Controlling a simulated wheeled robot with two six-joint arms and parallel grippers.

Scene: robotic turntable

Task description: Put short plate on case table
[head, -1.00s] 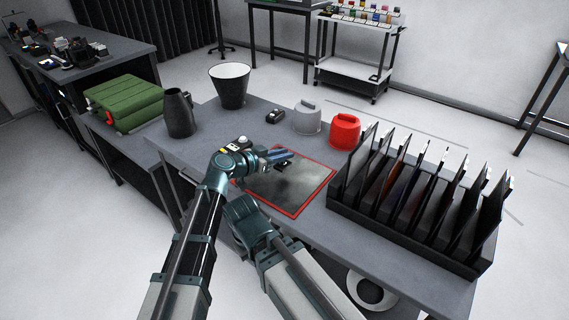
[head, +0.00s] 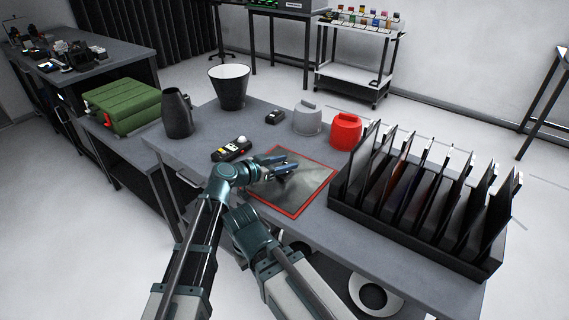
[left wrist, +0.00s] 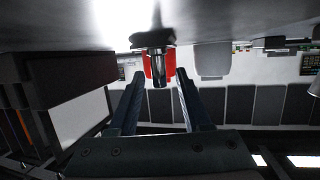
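A square dark plate with a red edge (head: 305,207) lies flat on the grey table in the head view. My left gripper (head: 287,165) is low over its far left part. In the left wrist view, which looks upside down, the two fingers (left wrist: 158,88) are apart with nothing between the tips. A short dark knob (left wrist: 158,65) on a round base stands just beyond them, roughly in line with the gap. I cannot tell if the fingers touch it. A green case (head: 122,103) sits on a lower side table (head: 112,140) at the left. My right gripper is out of view.
A black rack (head: 400,225) of several upright panels stands right of the plate. A red canister (head: 345,131), grey canister (head: 307,120), dark jug (head: 177,113) and bin (head: 229,88) stand behind. A small black device (head: 232,150) lies left of the gripper.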

